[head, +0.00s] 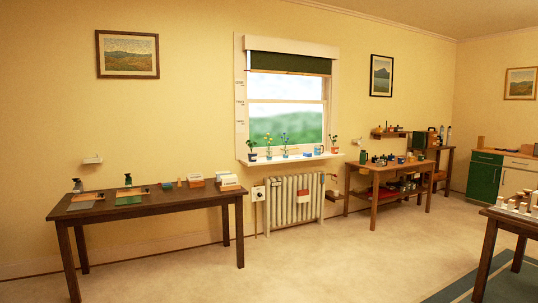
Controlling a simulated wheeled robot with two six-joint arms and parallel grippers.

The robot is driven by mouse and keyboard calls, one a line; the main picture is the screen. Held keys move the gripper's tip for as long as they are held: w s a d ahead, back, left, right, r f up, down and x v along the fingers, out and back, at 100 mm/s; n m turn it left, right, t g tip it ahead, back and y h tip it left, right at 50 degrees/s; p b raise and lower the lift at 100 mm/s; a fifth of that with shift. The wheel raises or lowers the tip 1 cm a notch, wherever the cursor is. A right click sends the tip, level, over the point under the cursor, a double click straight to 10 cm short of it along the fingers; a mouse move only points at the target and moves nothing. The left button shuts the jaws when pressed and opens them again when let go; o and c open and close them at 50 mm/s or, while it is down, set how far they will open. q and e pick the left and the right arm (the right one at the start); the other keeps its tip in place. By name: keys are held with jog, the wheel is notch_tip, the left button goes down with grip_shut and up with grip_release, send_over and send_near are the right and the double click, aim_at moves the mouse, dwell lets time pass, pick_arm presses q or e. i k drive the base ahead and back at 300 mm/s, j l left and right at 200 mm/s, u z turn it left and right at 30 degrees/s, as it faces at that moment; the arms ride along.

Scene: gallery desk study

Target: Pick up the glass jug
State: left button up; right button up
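I cannot make out a glass jug anywhere in the head view. Small items stand on several surfaces, too small to tell apart at this distance. Neither of my grippers is in view.
A windowsill (293,159) with potted plants is above a radiator (294,202). A cluttered table (378,169), a green cabinet (484,179) and a partly visible table (515,225) are at right. The middle floor is clear.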

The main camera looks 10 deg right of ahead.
aim_at(317, 147)
jog(key=i+l+z, duration=0.3)
jog(key=i, duration=0.2)
jog(key=i+z, duration=0.3)
jog(key=i, duration=0.25)
jog(key=i+z, duration=0.15)
jog(key=i, duration=4.35)
jog(key=i+u, duration=0.2)
jog(key=i, duration=0.3)
jog(key=i+l+u, duration=0.2)
jog(key=i, duration=0.3)
jog(key=i+l+u, duration=0.2)
jog(key=i, duration=0.3)
jog(key=i+l+u, duration=0.25)
jog(key=i, duration=0.25)
jog(key=l, duration=0.1)
